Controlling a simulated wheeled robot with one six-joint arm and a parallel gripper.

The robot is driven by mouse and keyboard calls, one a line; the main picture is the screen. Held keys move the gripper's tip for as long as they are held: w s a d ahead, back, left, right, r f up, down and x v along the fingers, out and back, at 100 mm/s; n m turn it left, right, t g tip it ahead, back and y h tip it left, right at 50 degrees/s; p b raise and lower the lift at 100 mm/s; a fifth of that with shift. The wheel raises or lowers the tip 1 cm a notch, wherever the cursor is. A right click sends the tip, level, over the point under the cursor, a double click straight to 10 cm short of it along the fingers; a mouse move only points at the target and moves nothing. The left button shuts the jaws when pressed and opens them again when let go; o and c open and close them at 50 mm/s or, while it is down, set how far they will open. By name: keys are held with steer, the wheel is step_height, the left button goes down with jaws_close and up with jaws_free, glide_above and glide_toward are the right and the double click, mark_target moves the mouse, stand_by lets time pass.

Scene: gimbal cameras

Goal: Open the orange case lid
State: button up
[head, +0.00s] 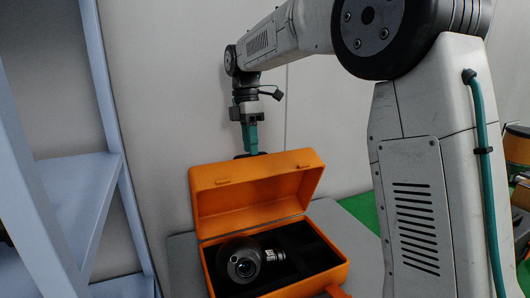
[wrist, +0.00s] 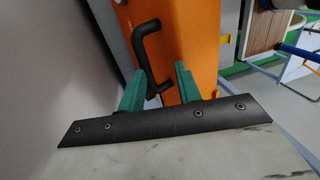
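The orange case (head: 343,268) stands on a grey surface with its lid (head: 247,176) raised upright, so its black inside shows. A dark camera-like device (head: 243,265) lies in it. My gripper (head: 250,152) points down at the lid's top edge, by the black handle. In the wrist view the black handle (wrist: 141,45) stands out from the orange lid face (wrist: 190,35). The two green fingertips (wrist: 158,82) are spread apart, with the handle's lower end between them. Whether a finger touches the handle is unclear.
A pale blue shelf frame (head: 95,90) stands at the left. A pale wall (head: 165,100) is close behind the case. The grey surface (head: 352,230) is bare right of the case, with green floor beyond.

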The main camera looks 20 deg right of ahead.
steer(key=s, duration=0.9)
steer(key=shift+s+r, duration=0.4)
